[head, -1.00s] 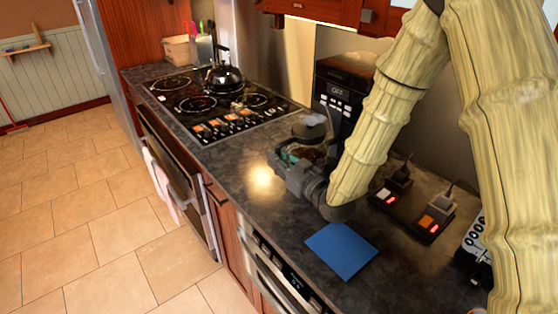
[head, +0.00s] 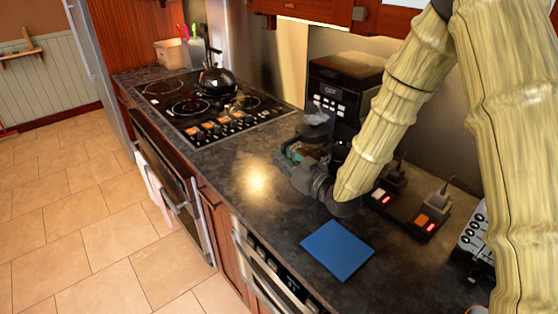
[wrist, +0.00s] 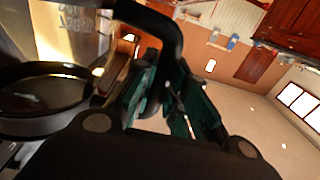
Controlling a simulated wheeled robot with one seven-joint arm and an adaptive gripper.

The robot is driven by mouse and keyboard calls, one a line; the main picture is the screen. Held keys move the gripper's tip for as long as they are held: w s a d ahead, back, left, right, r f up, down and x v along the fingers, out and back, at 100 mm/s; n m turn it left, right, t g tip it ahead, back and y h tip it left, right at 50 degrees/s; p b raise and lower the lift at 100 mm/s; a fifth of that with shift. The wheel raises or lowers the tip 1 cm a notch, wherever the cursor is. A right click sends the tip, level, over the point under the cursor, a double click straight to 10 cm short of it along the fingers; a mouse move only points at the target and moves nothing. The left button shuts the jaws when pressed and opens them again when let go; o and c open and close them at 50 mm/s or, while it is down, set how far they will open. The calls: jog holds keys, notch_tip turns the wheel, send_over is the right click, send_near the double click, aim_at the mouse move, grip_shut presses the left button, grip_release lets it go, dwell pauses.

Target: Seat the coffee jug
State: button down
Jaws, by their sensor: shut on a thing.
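The coffee jug (wrist: 45,95) shows large at the left of the wrist view, with a dark round rim and a black handle (wrist: 165,28) arching to the right. My gripper (wrist: 160,100) is shut on the handle, its green-padded fingers on either side. In the head view my gripper (head: 292,158) is over the counter, just in front of the black coffee maker (head: 336,92), whose display reads OFF. The jug (head: 318,122) is partly hidden there behind the gripper and arm. I cannot tell whether its base touches the machine's plate.
A stove with a black kettle (head: 216,80) stands to the left. A blue square mat (head: 337,249) lies on the dark counter (head: 225,170) in front. A black unit with lit red switches (head: 411,211) is to the right, under my arm.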

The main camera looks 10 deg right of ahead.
jog(key=shift+w+d+b, duration=0.1)
jog(key=shift+w+d, duration=1.3)
jog(key=shift+d, duration=0.7)
jog(key=shift+w+d+b, duration=0.1)
jog(key=shift+w+d, duration=1.25)
jog(key=shift+d, duration=0.7)
jog(key=shift+w+d+b, duration=0.1)
jog(key=shift+w+d, duration=1.3)
jog(key=shift+d, duration=0.7)
jog(key=shift+r, duration=0.15)
jog(key=shift+f+b, duration=0.8)
jog(key=shift+b, duration=0.1)
jog(key=c, duration=1.3)
grip_release()
jog(key=shift+c, duration=0.2)
jog(key=shift+s+f, duration=0.1)
